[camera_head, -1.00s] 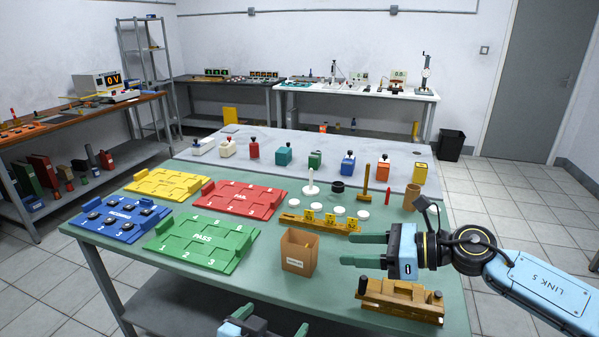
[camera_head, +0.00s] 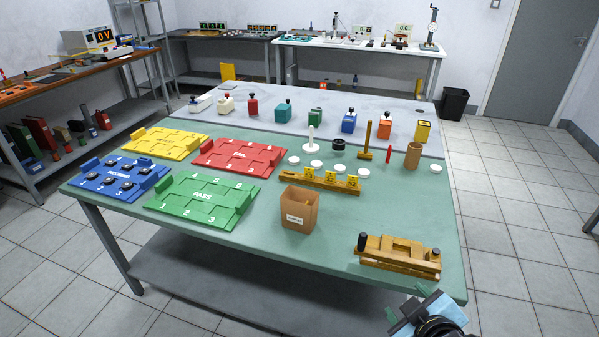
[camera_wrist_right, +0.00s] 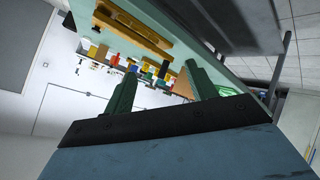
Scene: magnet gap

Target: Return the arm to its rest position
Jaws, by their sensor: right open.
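My right gripper (camera_head: 408,304) is at the bottom right of the head view, partly cut off by the lower edge, just in front of the table's near edge. In the right wrist view its two green fingers (camera_wrist_right: 162,88) stand apart with nothing between them. My left gripper is not in view. The green-topped table (camera_head: 330,245) is beyond the right gripper. A wooden fixture with dark knobs (camera_head: 399,257) lies near its front right corner, apart from the gripper.
An open cardboard box (camera_head: 299,210) stands left of the fixture. Blue (camera_head: 118,179), green (camera_head: 202,203), red (camera_head: 240,157) and yellow (camera_head: 165,143) trays fill the table's left side. Several coloured blocks line the back. Floor (camera_head: 520,230) right of the table is clear.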

